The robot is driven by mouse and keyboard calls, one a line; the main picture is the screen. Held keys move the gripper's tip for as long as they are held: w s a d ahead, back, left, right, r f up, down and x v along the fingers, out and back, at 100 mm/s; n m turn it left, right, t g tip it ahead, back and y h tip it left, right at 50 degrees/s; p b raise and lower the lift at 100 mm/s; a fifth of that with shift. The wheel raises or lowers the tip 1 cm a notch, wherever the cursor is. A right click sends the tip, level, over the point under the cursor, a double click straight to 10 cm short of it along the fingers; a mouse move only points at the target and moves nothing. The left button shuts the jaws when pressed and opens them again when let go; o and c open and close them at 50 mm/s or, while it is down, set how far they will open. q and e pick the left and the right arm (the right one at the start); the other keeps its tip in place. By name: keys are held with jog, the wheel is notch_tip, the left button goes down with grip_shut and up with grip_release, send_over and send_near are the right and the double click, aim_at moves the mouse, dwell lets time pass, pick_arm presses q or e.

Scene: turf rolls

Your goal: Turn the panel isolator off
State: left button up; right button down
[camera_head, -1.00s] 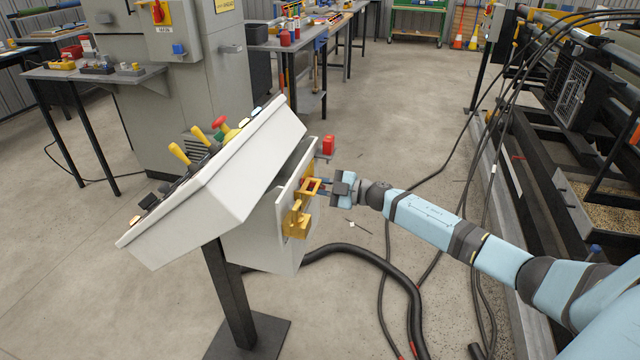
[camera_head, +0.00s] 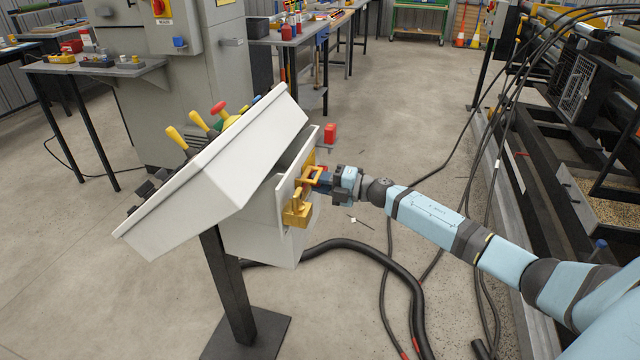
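The grey sloped control console (camera_head: 215,190) stands on a dark post in the middle. On its right side wall are yellow fittings: a bracket-like frame (camera_head: 313,174) and a lower yellow block (camera_head: 297,212). My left gripper is not in view.
Yellow and red levers (camera_head: 197,119) rise from the console's far face. A small red block (camera_head: 330,132) stands out behind the side wall. A thick black hose (camera_head: 400,275) and cables lie on the floor. A dark machine frame (camera_head: 570,130) fills the right.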

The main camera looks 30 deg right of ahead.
dwell(0.5)
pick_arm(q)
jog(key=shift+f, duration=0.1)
pick_arm(e)
jog(key=c, duration=1)
grip_release()
jog(key=shift+c, duration=0.2)
pick_arm(q)
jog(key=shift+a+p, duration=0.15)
jog(key=shift+p, duration=0.4)
pick_arm(e)
jog(key=v, duration=1.4)
